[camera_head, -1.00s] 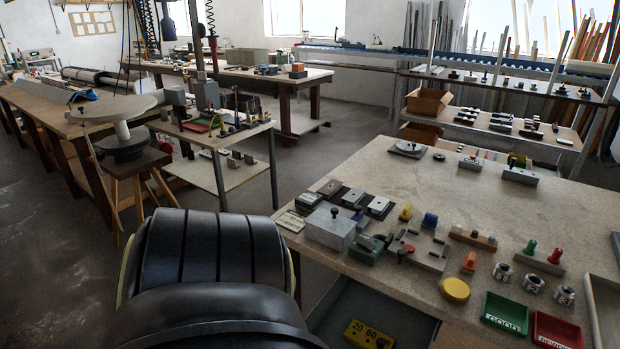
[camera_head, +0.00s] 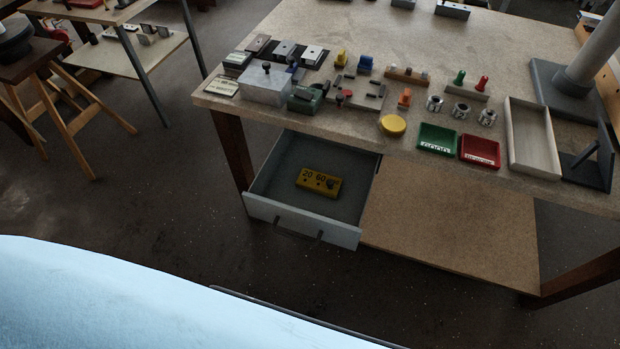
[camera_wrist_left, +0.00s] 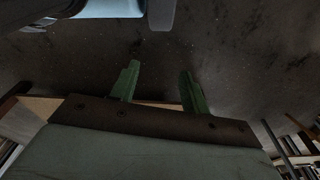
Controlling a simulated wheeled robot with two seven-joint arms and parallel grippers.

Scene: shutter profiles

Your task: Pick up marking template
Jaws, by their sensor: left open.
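The marking template appears to be the yellow block (camera_head: 318,182) marked "20" and "60", with dark knobs or holes. It lies flat inside the open grey drawer (camera_head: 262,207) under the workbench in the head view. My left gripper (camera_wrist_left: 158,70) shows in the left wrist view with its two green fingers apart and nothing between them. Dark floor lies beyond the fingers. The template is not visible in the wrist view, and the left gripper is not visible in the head view. My right gripper is in neither view.
The workbench top (camera_head: 300,115) above the drawer holds blocks, a yellow disc (camera_head: 392,125), a green tray (camera_head: 437,140) and a red tray (camera_head: 479,152). A lower wooden shelf (camera_head: 450,215) is bare right of the drawer. Floor in front is clear.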

